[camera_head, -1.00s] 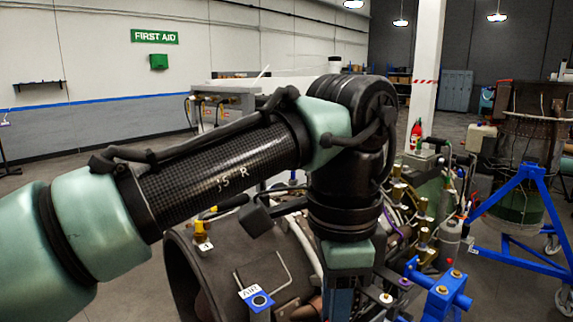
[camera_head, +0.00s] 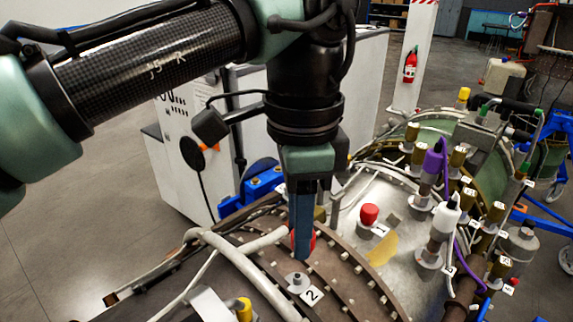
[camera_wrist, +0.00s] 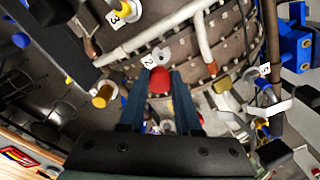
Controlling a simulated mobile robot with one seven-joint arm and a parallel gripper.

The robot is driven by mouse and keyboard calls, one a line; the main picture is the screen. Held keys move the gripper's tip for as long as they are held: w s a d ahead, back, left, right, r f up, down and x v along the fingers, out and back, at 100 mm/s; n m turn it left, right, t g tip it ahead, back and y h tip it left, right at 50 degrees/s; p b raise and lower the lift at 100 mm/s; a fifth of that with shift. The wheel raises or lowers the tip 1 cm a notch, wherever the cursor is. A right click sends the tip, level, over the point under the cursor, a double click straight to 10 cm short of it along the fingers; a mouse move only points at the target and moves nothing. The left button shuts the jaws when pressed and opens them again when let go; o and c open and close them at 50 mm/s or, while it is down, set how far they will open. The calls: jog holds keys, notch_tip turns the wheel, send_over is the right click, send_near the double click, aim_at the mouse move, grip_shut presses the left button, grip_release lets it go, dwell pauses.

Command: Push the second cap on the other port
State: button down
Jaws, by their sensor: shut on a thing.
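My gripper (camera_head: 302,250) points down over the brown flange of the turbine casing and is shut on a red cap (camera_head: 313,239). In the wrist view the red cap (camera_wrist: 160,80) sits between the two blue fingertips. A bare metal port (camera_head: 297,281) stands just in front of and below the fingertips, beside a label marked 2. In the wrist view this port (camera_wrist: 163,55) is just beyond the held cap, beside its label. The cap looks apart from the port. Another red cap (camera_head: 369,214) sits on the port with label 1, right of the gripper.
Pale pipes (camera_head: 240,248) run across the casing left of the port. A yellow-topped fitting (camera_head: 243,309) stands at the front. A white fitting (camera_head: 446,213) and a purple one (camera_head: 433,163) stand among brass fittings on the right. Open floor lies at left.

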jog(key=shift+w+a, duration=0.1)
jog(key=shift+w, duration=0.25)
jog(key=shift+s+f+b, duration=0.35)
jog(key=shift+f+b, duration=0.1)
jog(key=shift+b, duration=0.25)
notch_tip(320, 180, down, 2)
jog(key=shift+f+b, duration=0.25)
jog(key=shift+b, duration=1)
jog(key=shift+f, duration=0.5)
jog(key=shift+a+f+p, duration=0.15)
jog(key=shift+f+p, duration=0.05)
jog(key=shift+p, duration=0.2)
jog(key=shift+f+p, duration=0.6)
jog(key=shift+p, duration=0.15)
jog(key=shift+f, duration=0.3)
jog(key=shift+s+f, duration=0.1)
jog(key=shift+f, duration=0.1)
